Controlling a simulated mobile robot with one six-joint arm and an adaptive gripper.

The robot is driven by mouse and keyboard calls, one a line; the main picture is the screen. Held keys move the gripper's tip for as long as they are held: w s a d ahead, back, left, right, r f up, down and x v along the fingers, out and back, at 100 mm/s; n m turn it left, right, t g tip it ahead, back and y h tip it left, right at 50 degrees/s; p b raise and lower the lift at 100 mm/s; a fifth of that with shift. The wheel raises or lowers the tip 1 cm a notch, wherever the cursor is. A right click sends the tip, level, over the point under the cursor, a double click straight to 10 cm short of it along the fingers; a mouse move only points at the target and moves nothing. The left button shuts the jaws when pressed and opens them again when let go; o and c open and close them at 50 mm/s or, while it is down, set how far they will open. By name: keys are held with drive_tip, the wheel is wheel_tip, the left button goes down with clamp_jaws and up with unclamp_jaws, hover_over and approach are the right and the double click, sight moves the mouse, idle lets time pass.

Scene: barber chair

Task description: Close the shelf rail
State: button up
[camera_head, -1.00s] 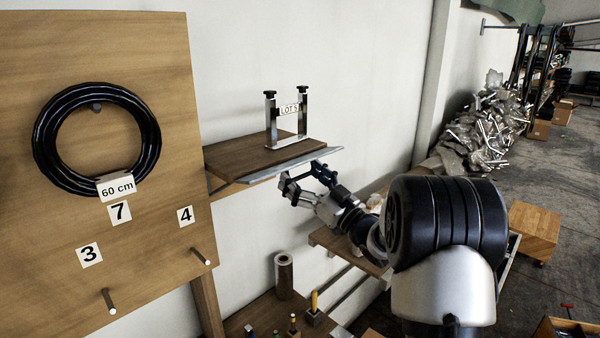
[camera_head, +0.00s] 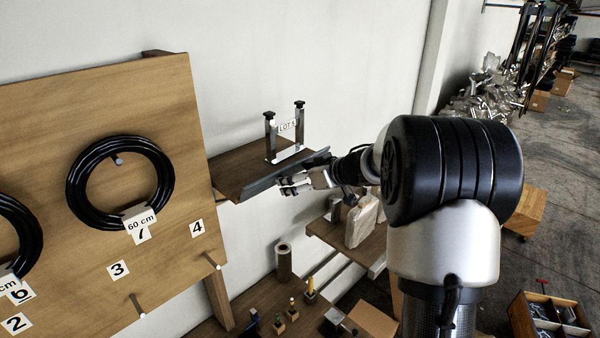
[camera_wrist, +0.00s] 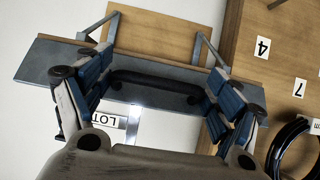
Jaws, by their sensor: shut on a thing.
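The shelf rail (camera_head: 262,185) is a long grey metal strip along the front edge of the wooden shelf (camera_head: 232,167). It stands tilted upward from the shelf edge. My gripper (camera_head: 286,186) is at the rail's outer face. In the wrist view, my gripper (camera_wrist: 160,98) has its blue-padded fingers at both ends of a black handle (camera_wrist: 165,82) on the rail (camera_wrist: 55,65). The fingers are wide apart and shut on the handle. Their exact contact points are partly hidden.
A metal frame with a "LOT 5" label (camera_head: 287,127) stands on the shelf close behind the rail. A wooden board (camera_head: 95,210) with hose coils (camera_head: 120,183) and pegs is at the left. Lower shelves hold a wrapped package (camera_head: 362,222) and small tools.

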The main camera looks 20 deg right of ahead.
drive_tip(key=shift+w+a+r+g+h, duration=0.1)
drive_tip(key=shift+w+r+g+h, duration=0.2)
drive_tip(key=shift+g, duration=0.45)
drive_tip(key=shift+w+a+r+g+h, duration=0.1)
drive_tip(key=shift+w+r+g+h, duration=0.2)
drive_tip(key=shift+g, duration=0.5)
drive_tip(key=shift+w+a+r+g+h, duration=0.1)
drive_tip(key=shift+w+r+g+h, duration=0.2)
drive_tip(key=shift+g, duration=0.45)
drive_tip(key=shift+s+r, duration=0.1)
drive_tip(key=shift+s, duration=0.05)
drive_tip(key=o, duration=0.7)
drive_tip(key=shift+o, duration=0.2)
drive_tip(key=shift+d, duration=0.1)
drive_tip(key=v, duration=1.1)
drive_tip(key=shift+r, duration=0.4)
